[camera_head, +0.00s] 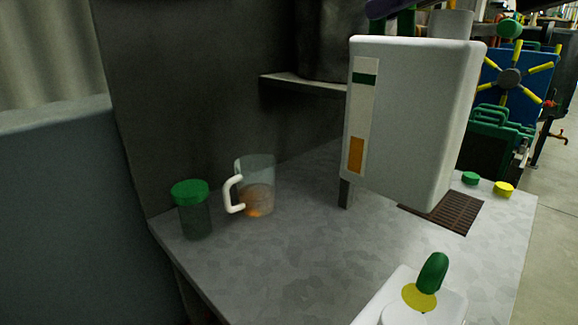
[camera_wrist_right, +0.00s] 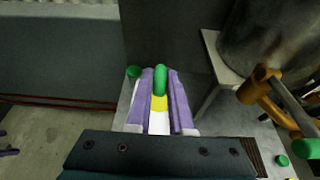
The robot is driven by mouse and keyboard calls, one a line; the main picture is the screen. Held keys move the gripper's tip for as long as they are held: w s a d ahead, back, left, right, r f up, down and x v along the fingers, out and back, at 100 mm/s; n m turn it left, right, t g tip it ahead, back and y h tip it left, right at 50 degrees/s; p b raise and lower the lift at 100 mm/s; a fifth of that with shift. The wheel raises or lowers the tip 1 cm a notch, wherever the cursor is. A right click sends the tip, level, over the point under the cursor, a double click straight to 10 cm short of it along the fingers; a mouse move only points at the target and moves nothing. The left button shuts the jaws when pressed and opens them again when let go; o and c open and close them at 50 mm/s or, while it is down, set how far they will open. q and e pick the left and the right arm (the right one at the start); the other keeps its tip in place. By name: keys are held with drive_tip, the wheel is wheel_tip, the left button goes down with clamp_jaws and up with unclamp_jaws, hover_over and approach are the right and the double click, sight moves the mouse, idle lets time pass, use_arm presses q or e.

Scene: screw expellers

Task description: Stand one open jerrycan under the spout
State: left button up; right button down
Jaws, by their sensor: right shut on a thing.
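A white jerrycan (camera_head: 415,125) with a green and orange label hangs upright in the head view. My right gripper (camera_head: 385,9) has purple fingers, shut on its green handle (camera_head: 406,22). In the right wrist view the fingers (camera_wrist_right: 160,82) close on both sides of the green handle (camera_wrist_right: 161,78). A pale neck (camera_head: 450,22) shows without a visible cap, its top cut off. A brown spout (camera_wrist_right: 262,85) comes off a steel vessel (camera_wrist_right: 275,40), right of the fingers; the jerrycan hides it in the head view. My left gripper is not in view.
A dark grate (camera_head: 462,215) lies in the worktop behind the jerrycan. A green-lidded jar (camera_head: 195,215) and a jug (camera_head: 260,190) stand left. Green and yellow caps (camera_head: 471,178) (camera_head: 503,189) lie right. A white container (camera_head: 395,300) stands at the front edge. The worktop's middle is clear.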

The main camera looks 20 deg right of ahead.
sight(382, 161)
wheel_tip(382, 161, down, 16)
drive_tip(key=b, duration=0.5)
drive_tip(key=shift+r, duration=0.2)
wheel_tip(382, 161, down, 4)
drive_tip(key=shift+f+b, duration=0.1)
drive_tip(key=shift+b, duration=0.65)
drive_tip(key=c, duration=1.2)
unclamp_jaws()
drive_tip(key=shift+f, duration=0.2)
drive_tip(key=shift+c, duration=0.2)
drive_tip(key=o, duration=0.4)
drive_tip(key=shift+o, duration=0.2)
drive_tip(key=shift+r, duration=0.1)
